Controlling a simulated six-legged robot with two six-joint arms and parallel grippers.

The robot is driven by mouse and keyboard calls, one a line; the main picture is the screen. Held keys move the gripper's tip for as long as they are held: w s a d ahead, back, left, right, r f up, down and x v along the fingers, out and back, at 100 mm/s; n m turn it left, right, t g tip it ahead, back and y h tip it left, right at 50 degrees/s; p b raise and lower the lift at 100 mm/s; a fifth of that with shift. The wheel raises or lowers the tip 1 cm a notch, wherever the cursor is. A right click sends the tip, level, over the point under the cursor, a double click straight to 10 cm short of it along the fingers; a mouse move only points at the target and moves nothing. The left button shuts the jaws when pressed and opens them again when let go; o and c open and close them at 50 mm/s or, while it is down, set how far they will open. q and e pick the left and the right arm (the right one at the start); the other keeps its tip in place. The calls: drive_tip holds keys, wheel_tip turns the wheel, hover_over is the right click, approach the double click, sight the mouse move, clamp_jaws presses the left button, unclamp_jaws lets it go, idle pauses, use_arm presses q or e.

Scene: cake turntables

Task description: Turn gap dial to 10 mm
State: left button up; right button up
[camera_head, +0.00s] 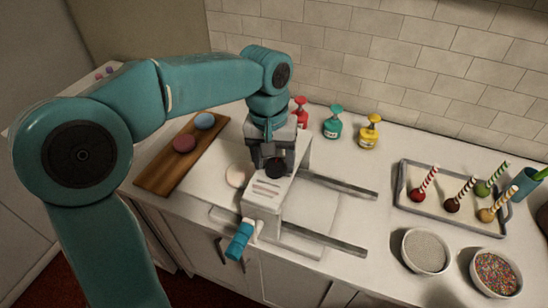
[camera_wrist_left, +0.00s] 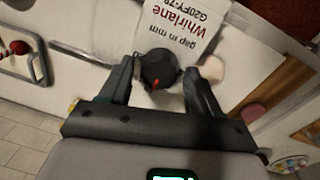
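The pointer points toward the lower side in the left wrist view; no scale numbers are readable. In the head view the machine (camera_head: 264,194) stands on the counter, with the dark dial (camera_head: 275,168) below my left gripper (camera_head: 272,156). My left gripper (camera_wrist_left: 158,76) is open, its fingers on either side of the dial with small gaps visible. My right gripper is not in view.
A teal handle (camera_head: 239,241) sticks out at the machine's front, and grey rails (camera_head: 338,186) run right. A wooden board (camera_head: 163,176) with round cakes lies left. Bottles (camera_head: 333,123) stand behind. A tray (camera_head: 405,209) of cake pops and two bowls (camera_head: 425,252) are right.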

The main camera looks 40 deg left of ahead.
sight(268, 164)
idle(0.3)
use_arm(q)
wheel_tip(268, 164, up, 16)
drive_tip(key=a+p, duration=0.1)
drive_tip(key=p, duration=0.1)
drive_tip(key=shift+s+r, duration=0.15)
drive_tip(key=shift+s, duration=0.15)
idle(0.4)
